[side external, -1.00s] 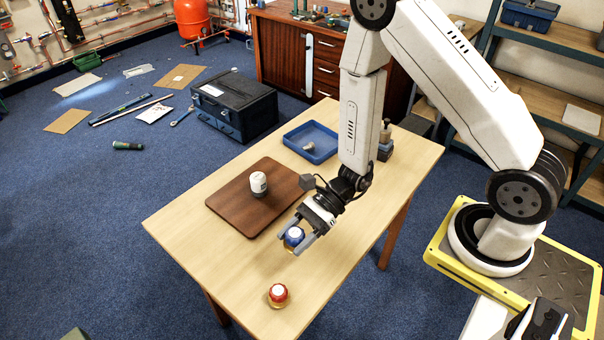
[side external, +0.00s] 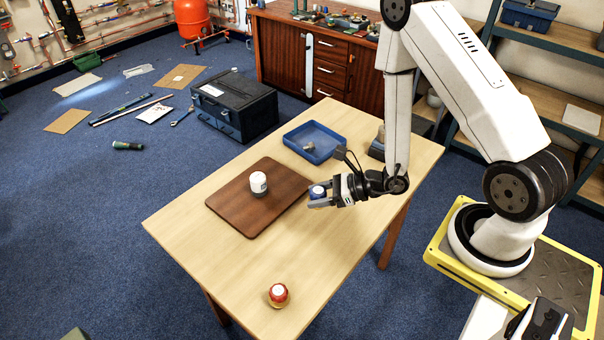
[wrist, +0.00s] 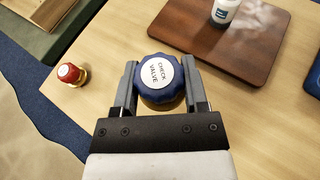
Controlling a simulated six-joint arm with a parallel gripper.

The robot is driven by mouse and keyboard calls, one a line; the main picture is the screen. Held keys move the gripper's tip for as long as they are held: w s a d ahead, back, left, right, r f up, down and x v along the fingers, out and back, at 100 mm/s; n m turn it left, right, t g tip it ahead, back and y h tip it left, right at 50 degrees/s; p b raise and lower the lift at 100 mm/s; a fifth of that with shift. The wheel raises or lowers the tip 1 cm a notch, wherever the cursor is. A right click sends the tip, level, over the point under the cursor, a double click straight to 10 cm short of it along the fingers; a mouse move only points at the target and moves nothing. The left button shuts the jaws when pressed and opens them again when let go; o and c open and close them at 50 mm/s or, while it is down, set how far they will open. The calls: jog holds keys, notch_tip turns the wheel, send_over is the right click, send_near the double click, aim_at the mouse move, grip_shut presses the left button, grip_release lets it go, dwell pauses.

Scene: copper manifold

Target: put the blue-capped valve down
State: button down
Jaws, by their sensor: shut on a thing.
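The blue-capped valve (wrist: 160,80) has a scalloped blue cap with a round white label reading "CHECK VALVE". My gripper (wrist: 160,88) is shut on it, one finger on each side. In the side external view the valve (side external: 317,191) is at the tips of my gripper (side external: 322,195), just right of the brown board. The fingers lie nearly level there. Its lower part is mostly hidden, and I cannot tell whether it touches the table.
The brown board (side external: 238,213) bears a white-topped container (side external: 258,184). A red-capped valve (side external: 279,293) stands near the table's front corner. A blue tray (side external: 296,137) holding a small part lies behind my gripper. The front middle of the table (side external: 220,255) is clear.

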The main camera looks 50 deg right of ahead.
jog(key=s+d+f+m+t+h, duration=0.1)
jog(key=d+f+m+t+h, duration=0.1)
jog(key=d+m+h, duration=0.5)
jog(key=m+h, duration=0.2)
jog(key=h, duration=0.1)
send_over(366, 206)
jog(key=shift+d+f, duration=0.1)
jog(key=shift+f, duration=0.35)
jog(key=shift+f, duration=0.1)
jog(key=shift+w+f, duration=0.1)
jog(key=shift+f, duration=2)
jog(key=shift+f, duration=0.1)
jog(key=shift+f, duration=1.7)
jog(key=shift+f, duration=0.1)
jog(key=shift+c, duration=0.5)
grip_release()
